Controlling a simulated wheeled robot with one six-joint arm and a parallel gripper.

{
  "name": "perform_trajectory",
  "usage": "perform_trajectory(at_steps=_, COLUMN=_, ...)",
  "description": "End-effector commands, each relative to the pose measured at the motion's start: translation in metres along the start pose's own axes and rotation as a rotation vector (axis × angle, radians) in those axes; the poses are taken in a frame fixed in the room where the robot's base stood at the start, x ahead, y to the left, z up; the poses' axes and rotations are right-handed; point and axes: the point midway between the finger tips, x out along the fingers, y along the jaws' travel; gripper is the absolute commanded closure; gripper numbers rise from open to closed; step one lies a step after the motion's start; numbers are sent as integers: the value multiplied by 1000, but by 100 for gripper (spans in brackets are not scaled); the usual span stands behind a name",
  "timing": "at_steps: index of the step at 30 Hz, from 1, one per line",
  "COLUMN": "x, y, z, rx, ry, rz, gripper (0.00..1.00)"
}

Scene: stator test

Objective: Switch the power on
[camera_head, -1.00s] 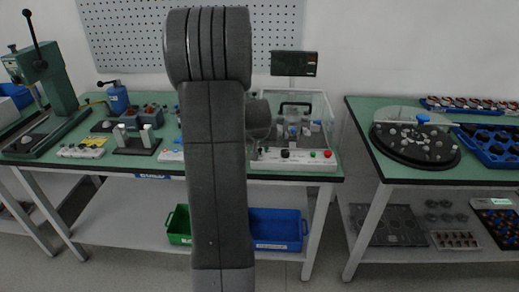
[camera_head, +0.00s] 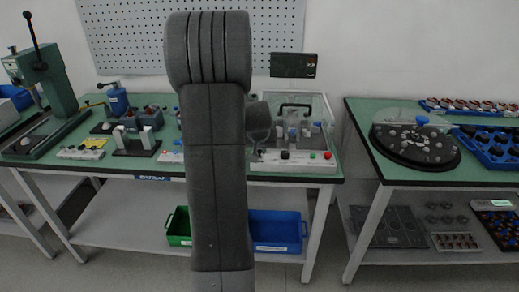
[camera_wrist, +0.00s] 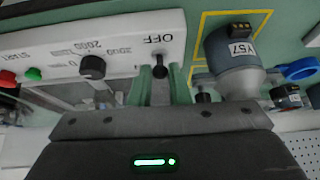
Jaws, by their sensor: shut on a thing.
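The power switch (camera_wrist: 160,71) is a small black lever on a white control panel (camera_wrist: 120,40) in the wrist view, just below a printed OFF label. The panel appears upside down there. My gripper (camera_wrist: 161,80) reaches up from the bottom, its two greenish fingers close on either side of the lever and shut on it. Which way the lever is set is not clear. In the head view the white panel (camera_head: 300,166) is the front of the test station, and my arm hides the gripper and the switch.
A black dial (camera_wrist: 92,67), a green button (camera_wrist: 33,74) and a red button (camera_wrist: 7,78) sit left on the panel. A grey-blue cylindrical part (camera_wrist: 232,60) stands close right of the fingers. A clear cover (camera_head: 305,110) rises behind the panel in the head view.

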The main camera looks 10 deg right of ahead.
Motion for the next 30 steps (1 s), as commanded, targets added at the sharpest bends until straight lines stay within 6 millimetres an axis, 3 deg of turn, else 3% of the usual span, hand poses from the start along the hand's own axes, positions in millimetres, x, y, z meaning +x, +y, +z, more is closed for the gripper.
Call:
perform_trajectory(at_steps=15, x=12, y=0, z=-23, rx=0, ry=4, rz=0, gripper=91)
perform_trajectory(at_steps=23, x=13, y=0, z=-25, rx=-1, ry=4, rz=0, gripper=91)
perform_trajectory(at_steps=26, x=13, y=0, z=-25, rx=0, ry=4, rz=0, gripper=71)
perform_trajectory(at_steps=30, x=13, y=0, z=-24, rx=0, ry=3, rz=0, gripper=71)
